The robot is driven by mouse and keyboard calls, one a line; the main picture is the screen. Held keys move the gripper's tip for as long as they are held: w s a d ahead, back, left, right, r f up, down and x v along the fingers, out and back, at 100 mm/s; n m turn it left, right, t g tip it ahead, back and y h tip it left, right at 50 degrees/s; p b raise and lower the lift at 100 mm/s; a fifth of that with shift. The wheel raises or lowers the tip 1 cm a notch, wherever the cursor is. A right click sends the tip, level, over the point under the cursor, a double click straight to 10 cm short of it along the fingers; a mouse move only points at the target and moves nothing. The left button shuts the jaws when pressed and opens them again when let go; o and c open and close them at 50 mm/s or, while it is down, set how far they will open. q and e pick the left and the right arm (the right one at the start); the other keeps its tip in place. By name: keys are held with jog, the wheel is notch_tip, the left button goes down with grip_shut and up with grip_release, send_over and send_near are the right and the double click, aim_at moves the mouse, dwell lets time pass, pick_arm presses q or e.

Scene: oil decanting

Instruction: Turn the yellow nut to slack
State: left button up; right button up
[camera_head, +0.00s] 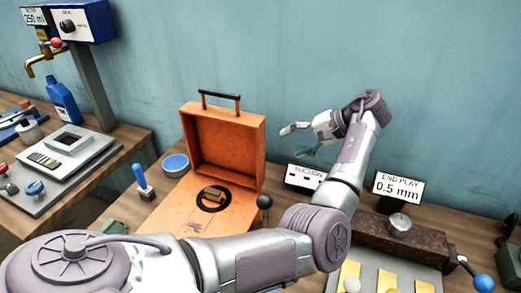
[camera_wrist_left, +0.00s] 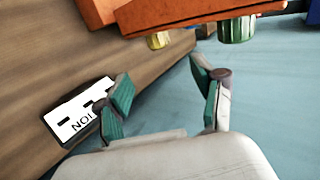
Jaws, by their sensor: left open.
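A small yellow piece (camera_wrist_left: 158,40), which looks like the yellow nut, shows in the left wrist view under the edge of the orange case (camera_wrist_left: 190,12). A green ribbed knob (camera_wrist_left: 236,29) sits to its right on the same edge. In the head view I cannot make out the yellow piece or the green knob. The orange case (camera_head: 222,142) stands with its lid up. My left gripper (camera_head: 296,142) is open and empty, right of the lid and apart from it. Its parted green-padded fingers also show in the left wrist view (camera_wrist_left: 160,80). My right gripper is not in view.
A SUCTION sign (camera_head: 304,178) stands under my left wrist. An END PLAY sign (camera_head: 399,187) and a round dial (camera_head: 399,225) are to the right. A blue bowl (camera_head: 175,164) and a blue-handled tool (camera_head: 143,182) are left of the case. My left arm covers the front.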

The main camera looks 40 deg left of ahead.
pick_arm(q)
jog(key=shift+t+h, duration=0.3)
jog(key=shift+h, duration=0.3)
jog(key=p+x, duration=0.1)
jog(key=x, duration=0.3)
jog(key=p+x, duration=0.1)
jog(key=x, duration=0.3)
jog(key=a+r+p+x, duration=0.1)
jog(key=x, duration=0.4)
jog(key=shift+s+f, duration=0.1)
jog(key=c, duration=1.2)
